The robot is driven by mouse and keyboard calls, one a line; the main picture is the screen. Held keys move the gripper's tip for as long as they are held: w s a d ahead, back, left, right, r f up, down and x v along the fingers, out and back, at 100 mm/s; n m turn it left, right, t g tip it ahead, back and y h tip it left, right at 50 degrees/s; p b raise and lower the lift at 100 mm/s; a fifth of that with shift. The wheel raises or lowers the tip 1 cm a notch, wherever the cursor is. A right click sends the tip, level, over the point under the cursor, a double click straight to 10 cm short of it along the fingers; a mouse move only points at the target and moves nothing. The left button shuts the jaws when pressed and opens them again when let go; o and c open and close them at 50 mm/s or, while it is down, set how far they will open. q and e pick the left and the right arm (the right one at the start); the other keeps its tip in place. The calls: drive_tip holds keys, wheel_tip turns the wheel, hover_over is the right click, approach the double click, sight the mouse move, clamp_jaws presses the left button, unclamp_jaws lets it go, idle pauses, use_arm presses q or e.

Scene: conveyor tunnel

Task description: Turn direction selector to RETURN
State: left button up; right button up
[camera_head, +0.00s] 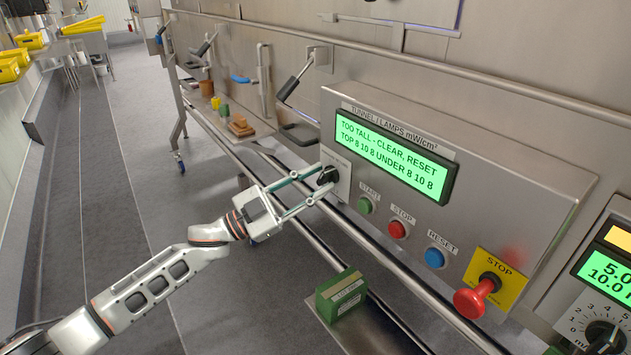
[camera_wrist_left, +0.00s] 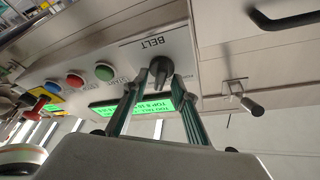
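The direction selector is a black knob (camera_head: 328,176) on a light label plate at the left end of the control panel. In the left wrist view the knob (camera_wrist_left: 160,70) sits beside the word BELT, which appears upside down. Its pointer position cannot be read clearly. My left gripper (camera_head: 323,180) is at the knob, with one finger on each side. In the left wrist view the gripper (camera_wrist_left: 160,88) has its fingers apart, tips close to the knob; I cannot tell whether they touch it. My right gripper is not in view.
A green display (camera_head: 393,152) reads "TOO TALL - CLEAR, RESET". Green START (camera_head: 365,206), red STOP (camera_head: 397,229) and blue RESET (camera_head: 434,258) buttons lie right of the knob. A red emergency stop (camera_head: 474,297) protrudes further right. A green box (camera_head: 341,294) stands below the panel.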

use_arm(q)
drive_tip(key=v, duration=1.2)
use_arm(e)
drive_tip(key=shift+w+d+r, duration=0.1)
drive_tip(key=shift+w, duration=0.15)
